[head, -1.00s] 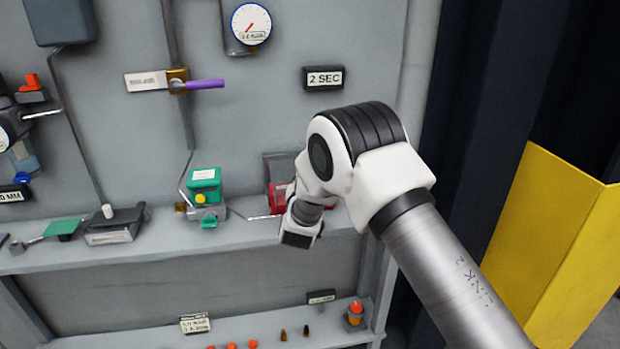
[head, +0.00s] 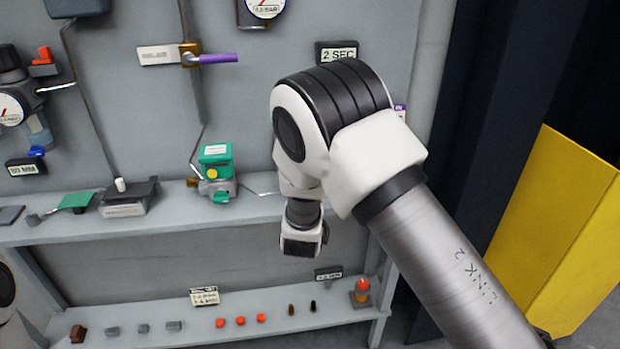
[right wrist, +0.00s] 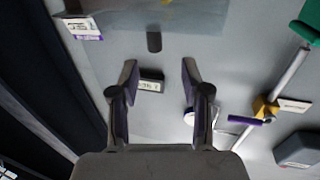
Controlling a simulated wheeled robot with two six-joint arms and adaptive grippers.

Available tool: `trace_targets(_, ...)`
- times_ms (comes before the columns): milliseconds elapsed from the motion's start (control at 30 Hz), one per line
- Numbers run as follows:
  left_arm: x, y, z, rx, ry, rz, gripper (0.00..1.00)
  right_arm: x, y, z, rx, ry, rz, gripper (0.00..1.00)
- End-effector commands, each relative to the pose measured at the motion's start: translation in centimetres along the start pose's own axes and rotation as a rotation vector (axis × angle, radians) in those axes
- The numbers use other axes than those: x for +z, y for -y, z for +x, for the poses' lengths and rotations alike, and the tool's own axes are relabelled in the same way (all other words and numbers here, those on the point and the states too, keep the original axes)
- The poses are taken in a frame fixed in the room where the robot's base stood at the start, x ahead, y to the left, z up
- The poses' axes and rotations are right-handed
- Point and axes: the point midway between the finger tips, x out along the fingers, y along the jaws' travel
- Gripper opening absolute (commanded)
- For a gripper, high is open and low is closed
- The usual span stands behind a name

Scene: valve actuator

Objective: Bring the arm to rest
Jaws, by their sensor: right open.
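My right arm (head: 420,250) comes in from the lower right in the head view, with its elbow bent in front of the panel. A wrist part of this arm (head: 303,240) hangs below the elbow, in front of the shelf. The right fingers cannot be made out in the head view. In the right wrist view my right gripper (right wrist: 159,72) is open, with its two fingers apart and nothing held. A small label plate (right wrist: 151,84) shows between the fingers, on the panel behind them. My left gripper is not in view.
The grey panel carries a purple-handled valve (head: 215,58), a green-topped device (head: 215,172) and the "2 SEC" plate (head: 337,53). Small parts, including orange caps (head: 240,321), stand on the lower shelf (head: 190,334). A yellow panel (head: 550,230) stands at right.

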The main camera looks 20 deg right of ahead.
Motion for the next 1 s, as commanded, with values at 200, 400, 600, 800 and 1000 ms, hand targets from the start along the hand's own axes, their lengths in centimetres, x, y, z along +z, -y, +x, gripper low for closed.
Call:
trace_targets(200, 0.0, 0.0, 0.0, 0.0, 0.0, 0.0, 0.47, 0.0, 0.1, -3.1, -0.002, -0.001, -0.002, 0.47)
trace_targets(400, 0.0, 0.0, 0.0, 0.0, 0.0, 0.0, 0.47, 0.0, 0.0, -3.3, 0.001, 0.0, 0.0, 0.47)
trace_targets(600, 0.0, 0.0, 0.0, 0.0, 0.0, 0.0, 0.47, 0.0, 0.1, -3.2, 0.0, 0.0, 0.0, 0.47)
trace_targets(800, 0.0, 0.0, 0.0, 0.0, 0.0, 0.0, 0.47, 3.6, -1.0, -3.5, 0.017, 0.06, -0.019, 0.47)
trace_targets(1000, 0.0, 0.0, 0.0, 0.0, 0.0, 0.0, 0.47, 17.3, -7.8, -7.8, 0.038, 0.38, -0.128, 0.47)
